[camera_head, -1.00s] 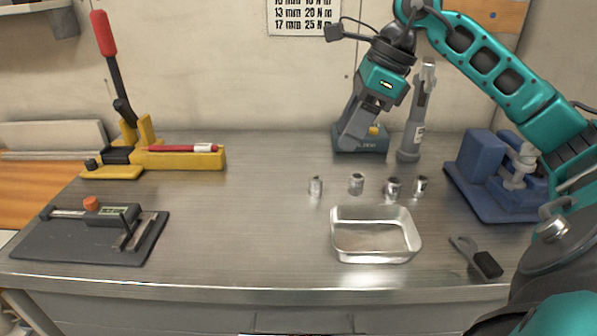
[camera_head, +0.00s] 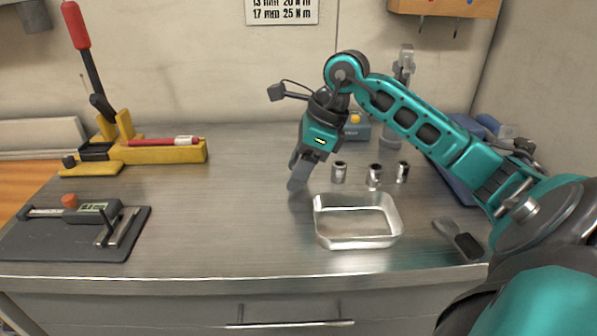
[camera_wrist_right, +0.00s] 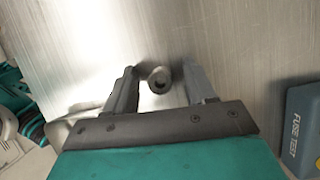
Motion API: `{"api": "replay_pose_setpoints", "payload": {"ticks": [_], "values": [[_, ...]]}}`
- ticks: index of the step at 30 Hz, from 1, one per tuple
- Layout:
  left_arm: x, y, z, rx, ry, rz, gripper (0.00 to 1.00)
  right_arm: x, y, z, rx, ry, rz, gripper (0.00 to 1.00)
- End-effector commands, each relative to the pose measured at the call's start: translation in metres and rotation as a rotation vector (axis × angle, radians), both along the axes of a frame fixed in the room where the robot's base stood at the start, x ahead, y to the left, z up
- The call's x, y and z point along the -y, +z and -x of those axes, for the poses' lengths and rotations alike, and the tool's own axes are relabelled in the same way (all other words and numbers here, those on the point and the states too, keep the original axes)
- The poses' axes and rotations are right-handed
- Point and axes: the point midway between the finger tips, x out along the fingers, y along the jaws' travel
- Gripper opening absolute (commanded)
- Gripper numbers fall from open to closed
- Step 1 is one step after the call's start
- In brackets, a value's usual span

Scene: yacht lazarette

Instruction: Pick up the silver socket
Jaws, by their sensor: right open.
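Three silver sockets (camera_head: 339,172) (camera_head: 374,176) (camera_head: 403,172) stand upright in a row on the metal bench, behind the tray. In the head view my right gripper (camera_head: 298,180) points down at the left end of that row and hides the spot where a fourth socket stood. In the right wrist view a round silver socket (camera_wrist_right: 159,80) with a dark hole lies between my two open fingers, apart from both. I cannot tell the exact height of the fingertips over the bench. My left gripper is not in view.
A shallow metal tray (camera_head: 358,239) stands just in front of the sockets. A torque gauge on a dark mat (camera_head: 70,250) and a yellow tool with a red handle (camera_head: 165,155) are at left. A black-ended tool (camera_head: 466,245) lies at right. The bench's middle left is clear.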

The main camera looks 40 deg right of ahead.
Motion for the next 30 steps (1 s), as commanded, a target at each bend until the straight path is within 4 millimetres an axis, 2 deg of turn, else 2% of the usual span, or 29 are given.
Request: {"api": "replay_pose_setpoints", "payload": {"ticks": [6,23,30], "values": [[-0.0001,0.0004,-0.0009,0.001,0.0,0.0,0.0,-0.0001,-0.0009,-0.0002,0.0,0.0,0.0,0.55],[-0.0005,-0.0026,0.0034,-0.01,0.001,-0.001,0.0,0.0,-0.0005,-0.0001,0.0,0.0,0.0,0.01],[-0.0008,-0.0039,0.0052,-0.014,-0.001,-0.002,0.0,0.0001,-0.0002,-0.0002,0.001,0.0,0.001,0.0]]}}
